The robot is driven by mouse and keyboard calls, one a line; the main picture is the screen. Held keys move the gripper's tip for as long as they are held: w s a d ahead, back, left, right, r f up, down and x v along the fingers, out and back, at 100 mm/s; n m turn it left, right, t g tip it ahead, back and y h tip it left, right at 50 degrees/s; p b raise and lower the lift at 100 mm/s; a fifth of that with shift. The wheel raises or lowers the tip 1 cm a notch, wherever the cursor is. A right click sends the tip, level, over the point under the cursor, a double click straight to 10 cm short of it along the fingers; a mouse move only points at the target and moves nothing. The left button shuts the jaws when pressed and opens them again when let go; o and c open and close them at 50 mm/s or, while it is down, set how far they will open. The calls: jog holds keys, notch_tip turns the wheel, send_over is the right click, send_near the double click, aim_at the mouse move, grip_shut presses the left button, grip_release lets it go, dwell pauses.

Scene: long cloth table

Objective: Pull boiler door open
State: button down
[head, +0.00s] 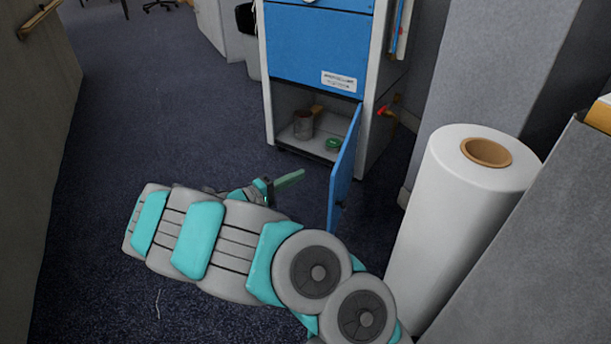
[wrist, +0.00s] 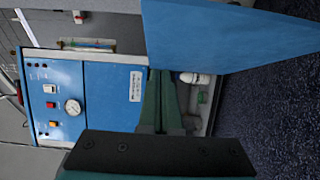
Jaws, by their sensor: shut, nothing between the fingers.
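The boiler (head: 318,45) is a blue and grey cabinet at the top of the head view. Its lower blue door (head: 346,165) stands wide open, swung out toward me on the right side of the compartment. In the wrist view, turned sideways, the boiler's blue front (wrist: 95,100) shows a gauge and buttons, and the door (wrist: 230,35) fills the top right. My gripper (head: 300,175) is shut and empty, left of the open door and in front of the compartment. Its green fingers (wrist: 161,85) also show in the wrist view, below the door; whether they touch it I cannot tell.
The open compartment holds a grey can (head: 303,124) and a small green object (head: 333,143). A large white roll (head: 460,215) stands to the right, near a grey partition (head: 545,235). A red-handled valve (head: 385,111) sticks out of the boiler's side. Dark carpet is clear at left.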

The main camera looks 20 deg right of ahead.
jog(key=s+a, duration=0.5)
jog(key=a, duration=0.3)
jog(key=s+d+r+m+g+y, duration=0.2)
jog(key=s+d+r+m+g, duration=0.2)
jog(key=s+d+r+g, duration=0.35)
jog(key=s+d+r+m+y, duration=0.25)
jog(key=s+y, duration=0.35)
jog(key=s, duration=0.7)
jog(key=s+a+f+n+t+y, duration=0.15)
jog(key=s+a+n+y, duration=0.25)
jog(key=s+a+y, duration=0.9)
notch_tip(320, 180, up, 12)
jog(key=s+a+h+p, duration=0.1)
jog(key=s+h+p, duration=0.1)
jog(key=p, duration=1.1)
jog(key=shift+s+a+r+h, duration=0.2)
jog(key=shift+s+a+h, duration=0.1)
jog(key=shift+h, duration=0.4)
